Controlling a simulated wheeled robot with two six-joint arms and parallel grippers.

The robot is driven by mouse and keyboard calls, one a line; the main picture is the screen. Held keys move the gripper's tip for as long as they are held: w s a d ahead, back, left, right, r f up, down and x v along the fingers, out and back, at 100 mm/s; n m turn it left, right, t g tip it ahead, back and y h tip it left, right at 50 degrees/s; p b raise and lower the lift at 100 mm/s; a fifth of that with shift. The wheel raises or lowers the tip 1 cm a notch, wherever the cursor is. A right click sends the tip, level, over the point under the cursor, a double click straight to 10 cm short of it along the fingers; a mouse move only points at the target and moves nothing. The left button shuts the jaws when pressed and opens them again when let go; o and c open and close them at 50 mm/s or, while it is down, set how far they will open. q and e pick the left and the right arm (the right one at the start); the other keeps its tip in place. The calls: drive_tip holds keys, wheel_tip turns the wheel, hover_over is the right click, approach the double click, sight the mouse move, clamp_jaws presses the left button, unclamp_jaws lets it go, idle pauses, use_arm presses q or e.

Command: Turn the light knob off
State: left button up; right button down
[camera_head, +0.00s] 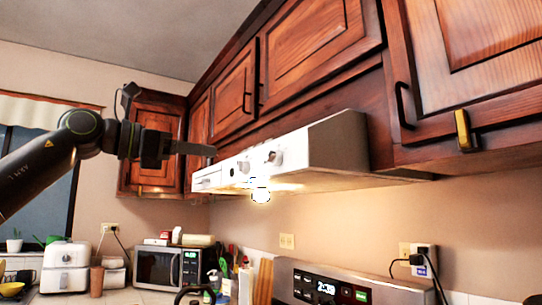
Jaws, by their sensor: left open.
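The white range hood (320,148) hangs under the wooden cabinets. Its front panel carries a round knob (274,157) and another knob (243,167) to its left. The hood's lamp (260,190) is lit beneath the front edge and glows on the wall. Which knob is the light knob cannot be told from any label. My left gripper (205,149) comes in from the left, open, with its fingers pointing right toward the hood. Its fingertips appear left of and slightly above the knobs, with nothing between them. My right gripper is out of view.
Wooden cabinets (315,35) with dark handles line the wall above the hood. A stove panel (330,285) with a lit clock is below. A microwave (158,265), a white appliance (66,268) and bottles crowd the counter. The space before the hood's front looks free.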

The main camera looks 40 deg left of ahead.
use_arm(q)
drive_tip(key=p, duration=0.4)
approach(268, 157)
drive_tip(key=w, duration=0.1)
drive_tip(key=p+x, duration=0.7)
drive_tip(key=x, duration=0.1)
drive_tip(key=shift+s+d+r, duration=0.1)
drive_tip(key=shift+r, duration=0.05)
drive_tip(key=shift+w+d+p, duration=0.1)
drive_tip(key=shift+w+p, duration=0.2)
drive_tip(key=shift+p, duration=0.15)
drive_tip(key=c, duration=1)
